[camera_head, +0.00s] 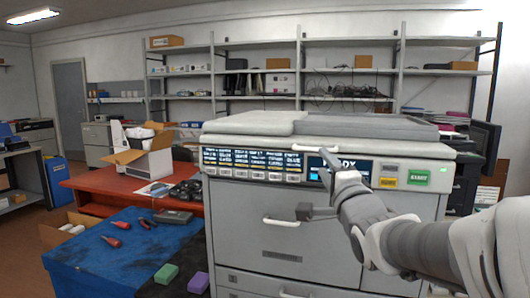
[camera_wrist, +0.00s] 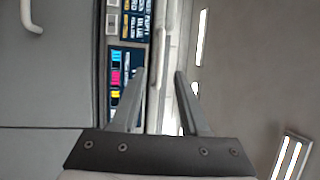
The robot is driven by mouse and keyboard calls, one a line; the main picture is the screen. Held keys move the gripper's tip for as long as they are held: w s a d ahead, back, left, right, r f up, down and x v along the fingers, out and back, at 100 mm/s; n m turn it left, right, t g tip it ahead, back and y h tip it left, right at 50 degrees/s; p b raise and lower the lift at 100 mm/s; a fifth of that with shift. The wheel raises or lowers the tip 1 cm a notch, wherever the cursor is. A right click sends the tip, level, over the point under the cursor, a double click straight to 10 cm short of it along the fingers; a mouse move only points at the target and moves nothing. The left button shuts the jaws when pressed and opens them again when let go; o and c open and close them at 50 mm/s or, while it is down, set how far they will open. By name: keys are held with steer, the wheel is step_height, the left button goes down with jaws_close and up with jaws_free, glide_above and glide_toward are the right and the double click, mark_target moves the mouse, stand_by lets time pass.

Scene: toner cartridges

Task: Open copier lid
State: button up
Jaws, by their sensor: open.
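The copier (camera_head: 290,230) is a large pale grey machine with a dark labelled control strip. Its lid (camera_head: 365,127) lies flat and closed on top. A white handle (camera_head: 305,149) sits at the lid's front edge. My gripper (camera_head: 316,187) is in front of the control strip, a little below the lid's edge. In the wrist view, which is turned sideways, my gripper (camera_wrist: 160,72) is open. A pale bar (camera_wrist: 163,45), which looks like the lid handle, shows between the fingers. I cannot tell whether they touch it.
A front door handle (camera_head: 281,223) is lower on the copier. A blue-topped table (camera_head: 125,265) with tools stands at the left, and a red table (camera_head: 120,180) with a cardboard box (camera_head: 145,155) is behind it. Shelves (camera_head: 300,72) line the back wall.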

mark_target(315, 151)
steer(key=x, duration=0.7)
steer(key=shift+w, duration=0.2)
jaws_close()
steer(key=shift+f, duration=0.1)
stand_by(1.1)
